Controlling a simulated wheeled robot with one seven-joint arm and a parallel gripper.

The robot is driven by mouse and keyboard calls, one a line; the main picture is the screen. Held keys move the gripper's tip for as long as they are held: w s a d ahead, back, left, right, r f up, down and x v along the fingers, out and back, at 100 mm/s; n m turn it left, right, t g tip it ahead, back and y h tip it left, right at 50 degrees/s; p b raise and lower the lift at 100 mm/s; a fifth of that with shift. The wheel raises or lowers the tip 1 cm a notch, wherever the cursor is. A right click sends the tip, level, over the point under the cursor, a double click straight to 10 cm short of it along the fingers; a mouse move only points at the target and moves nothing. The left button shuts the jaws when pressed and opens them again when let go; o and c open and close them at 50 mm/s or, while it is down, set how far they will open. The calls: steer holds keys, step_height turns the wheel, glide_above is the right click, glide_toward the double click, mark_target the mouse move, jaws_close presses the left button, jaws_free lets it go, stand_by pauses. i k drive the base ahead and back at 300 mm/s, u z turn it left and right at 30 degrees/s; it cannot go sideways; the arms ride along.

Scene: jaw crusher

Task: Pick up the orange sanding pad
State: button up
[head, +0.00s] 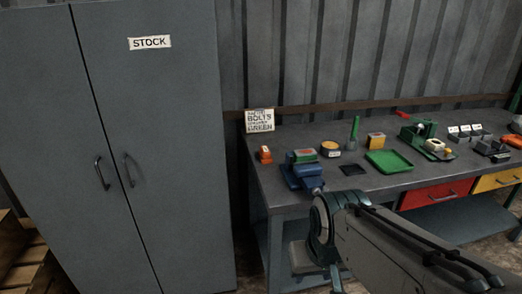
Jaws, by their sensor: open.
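My arm reaches in from the lower right and bends down in front of the bench. My gripper's fingers do not show, and nothing of mine touches the orange block.
A tall grey STOCK cabinet (150,150) stands left of the bench. Behind the block is a white sign (260,120). Further right are an orange-topped round tin (330,148), a yellow box (376,139), a green tray (389,162) and a red drawer (436,193).

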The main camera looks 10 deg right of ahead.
mark_target(264, 154)
steer(key=k, duration=0.6)
steer(key=u, duration=0.7)
steer(key=i, duration=1.7)
steer(key=z, duration=1)
steer(key=i, duration=0.6)
steer(key=z, duration=0.65)
